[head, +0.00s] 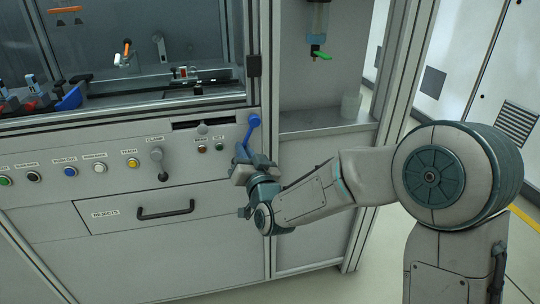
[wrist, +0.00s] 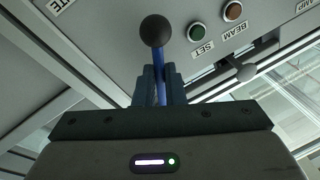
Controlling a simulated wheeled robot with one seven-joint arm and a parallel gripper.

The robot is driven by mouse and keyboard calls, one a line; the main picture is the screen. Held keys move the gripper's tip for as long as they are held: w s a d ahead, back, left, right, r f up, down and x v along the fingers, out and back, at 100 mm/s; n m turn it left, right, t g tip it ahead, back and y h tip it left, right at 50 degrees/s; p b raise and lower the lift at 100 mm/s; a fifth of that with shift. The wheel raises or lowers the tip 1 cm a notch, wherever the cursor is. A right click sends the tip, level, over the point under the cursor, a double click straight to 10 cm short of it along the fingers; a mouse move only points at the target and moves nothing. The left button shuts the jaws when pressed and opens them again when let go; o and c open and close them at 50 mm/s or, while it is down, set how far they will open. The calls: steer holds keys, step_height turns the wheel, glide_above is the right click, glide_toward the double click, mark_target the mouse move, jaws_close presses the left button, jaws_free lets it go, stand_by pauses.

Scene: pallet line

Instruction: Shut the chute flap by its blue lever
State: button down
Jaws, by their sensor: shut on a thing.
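The blue lever (head: 253,121) stands up at the right end of the machine's front panel, its ball knob at the top. My gripper (head: 243,155) is at its lower part in the head view. In the wrist view my gripper (wrist: 160,80) is shut on the shaft of the blue lever (wrist: 161,92), with a finger on each side. The knob, dark in this view, sticks out beyond the fingertips. A dark slot (head: 203,125) lies in the panel left of the lever; I cannot tell whether it is the chute flap.
Left of the lever are the BEAM and SET buttons (head: 220,148), a grey clamp lever (head: 160,165) and several coloured buttons. A drawer handle (head: 166,211) juts out below.

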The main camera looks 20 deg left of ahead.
steer(key=shift+a+r, duration=0.1)
steer(key=shift+r, duration=0.05)
stand_by(0.3)
steer(key=c, duration=1.5)
jaws_free()
steer(key=shift+s+a, duration=0.1)
steer(key=v, duration=1.3)
steer(key=shift+s+d, duration=0.25)
steer(key=shift+d, duration=0.05)
